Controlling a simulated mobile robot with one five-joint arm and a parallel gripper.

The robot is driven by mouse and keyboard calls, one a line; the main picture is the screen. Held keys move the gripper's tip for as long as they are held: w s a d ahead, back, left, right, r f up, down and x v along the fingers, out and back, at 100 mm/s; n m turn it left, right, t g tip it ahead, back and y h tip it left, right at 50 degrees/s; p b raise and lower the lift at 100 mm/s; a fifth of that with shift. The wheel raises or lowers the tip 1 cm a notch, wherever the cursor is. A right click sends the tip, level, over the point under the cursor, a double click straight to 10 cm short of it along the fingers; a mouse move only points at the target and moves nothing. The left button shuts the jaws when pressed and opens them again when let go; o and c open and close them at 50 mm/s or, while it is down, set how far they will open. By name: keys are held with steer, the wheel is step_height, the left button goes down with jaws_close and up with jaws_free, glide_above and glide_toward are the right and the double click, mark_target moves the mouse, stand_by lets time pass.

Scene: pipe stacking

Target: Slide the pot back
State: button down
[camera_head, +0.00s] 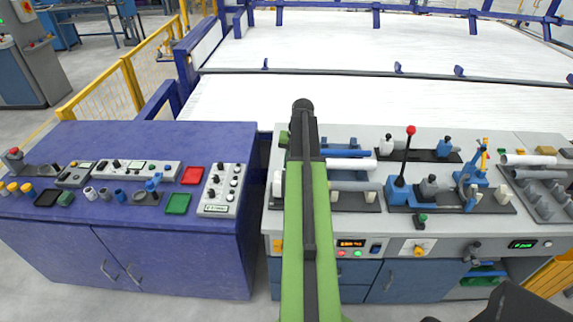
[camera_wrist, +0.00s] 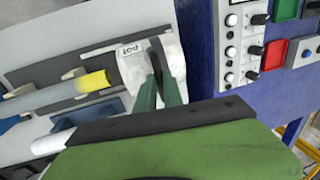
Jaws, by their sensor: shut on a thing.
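The pot (camera_wrist: 132,66) is a whitish block with a label reading "pot" in the wrist view, at the upper middle. My gripper (camera_wrist: 158,66) reaches it with dark green fingers. The fingers are shut on the pot, though their tips partly cover the place where they hold it. In the head view my green arm runs over the left end of the grey bench and hides the gripper's hold.
Left of the pot in the wrist view lies a rod with a yellow end (camera_wrist: 94,81). A blue cabinet (camera_head: 180,236) with a white knob panel (camera_head: 222,188) stands left of the bench. A red-knobbed lever (camera_head: 407,155) and fixtures crowd the bench right of my arm.

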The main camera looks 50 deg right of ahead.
steer(key=c, duration=1.5)
jaws_free()
steer(key=shift+w+a, duration=0.25)
steer(key=shift+a, duration=0.1)
steer(key=shift+s+d, duration=0.15)
steer(key=shift+d, duration=0.05)
steer(key=s+r+p, duration=0.1)
steer(key=r+p, duration=0.4)
steer(key=s+d+r+p, duration=0.1)
steer(key=r+p, duration=0.5)
steer(key=d+r+p, duration=0.1)
steer(key=r+p, duration=0.5)
steer(key=shift+s, duration=0.4)
steer(key=shift+d, duration=0.1)
